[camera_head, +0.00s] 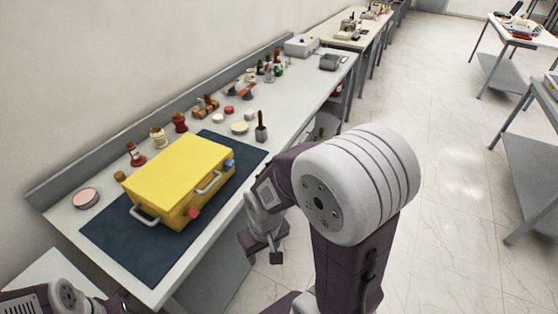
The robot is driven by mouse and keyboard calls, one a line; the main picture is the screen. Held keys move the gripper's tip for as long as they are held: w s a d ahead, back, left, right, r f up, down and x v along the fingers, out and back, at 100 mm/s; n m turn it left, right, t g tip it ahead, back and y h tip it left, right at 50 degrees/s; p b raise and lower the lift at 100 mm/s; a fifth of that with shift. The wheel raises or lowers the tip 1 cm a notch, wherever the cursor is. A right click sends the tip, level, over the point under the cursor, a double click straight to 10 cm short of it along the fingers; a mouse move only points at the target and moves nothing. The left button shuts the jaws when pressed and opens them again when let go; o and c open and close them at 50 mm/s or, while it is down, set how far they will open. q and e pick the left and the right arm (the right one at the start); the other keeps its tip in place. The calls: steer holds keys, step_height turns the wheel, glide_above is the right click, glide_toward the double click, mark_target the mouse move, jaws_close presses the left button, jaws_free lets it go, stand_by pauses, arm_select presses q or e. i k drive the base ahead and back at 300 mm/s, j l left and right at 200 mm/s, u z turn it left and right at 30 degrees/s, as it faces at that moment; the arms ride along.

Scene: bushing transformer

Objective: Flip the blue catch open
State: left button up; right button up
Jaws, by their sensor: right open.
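A closed yellow case (178,172) lies on a dark mat (120,250) on the workbench. The blue catch (230,164) is on its front side, near the right end, and looks shut. A red catch (193,213) is on the same side, near the left end, with a grey handle (209,184) between them. My right gripper (262,250) is open and empty, pointing down off the bench's front edge, to the right of and below the case, apart from both catches. Part of my left arm (62,298) shows at the bottom left; its fingers are not visible.
Behind and right of the case stand several small bottles (179,122), pale round dishes (239,127) and a dark brush-like tool (261,127). A pink round dish (86,198) lies at the left. A wall runs behind the bench.

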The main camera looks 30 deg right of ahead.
mark_target(228, 164)
steer(key=z, duration=0.7)
